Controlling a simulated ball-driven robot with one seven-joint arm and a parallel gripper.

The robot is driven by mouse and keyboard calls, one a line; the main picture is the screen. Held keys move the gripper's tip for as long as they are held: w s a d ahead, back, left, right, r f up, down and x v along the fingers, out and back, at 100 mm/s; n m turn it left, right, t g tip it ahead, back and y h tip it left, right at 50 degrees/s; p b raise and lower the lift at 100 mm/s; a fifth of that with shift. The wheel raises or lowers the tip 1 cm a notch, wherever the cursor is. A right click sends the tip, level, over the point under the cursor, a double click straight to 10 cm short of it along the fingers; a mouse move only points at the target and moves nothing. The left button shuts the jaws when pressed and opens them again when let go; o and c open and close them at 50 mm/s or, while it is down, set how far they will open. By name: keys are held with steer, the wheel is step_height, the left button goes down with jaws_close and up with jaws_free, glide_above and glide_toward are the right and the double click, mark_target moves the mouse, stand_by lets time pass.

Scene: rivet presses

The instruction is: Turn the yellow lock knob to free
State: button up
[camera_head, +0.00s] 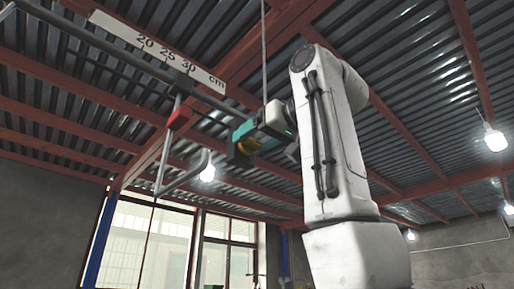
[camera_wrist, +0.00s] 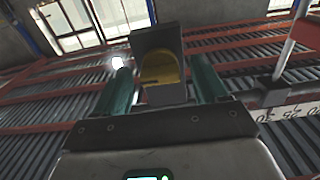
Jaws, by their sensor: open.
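The yellow lock knob (camera_wrist: 160,72) shows in the wrist view against a dark grey block (camera_wrist: 157,42), between my two teal fingers. My gripper (camera_wrist: 158,68) is open, with one finger on each side of the block and knob. A gap shows beside the left finger; I cannot tell whether either finger touches.
A white scale bar (camera_head: 160,52) marked in cm runs beside a dark rail at upper left. A red block (camera_head: 180,117) and a bent grey rod (camera_head: 187,176) hang left of my gripper. A thin vertical line (camera_head: 263,50) rises above it. Open air lies below.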

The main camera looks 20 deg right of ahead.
steer(key=c, duration=1.1)
steer(key=shift+o, duration=0.2)
steer(key=n, duration=0.4)
steer(key=shift+n, duration=0.4)
steer(key=n, duration=0.4)
steer(key=shift+n, duration=0.3)
steer(key=n, duration=0.4)
steer(key=shift+n, duration=2.2)
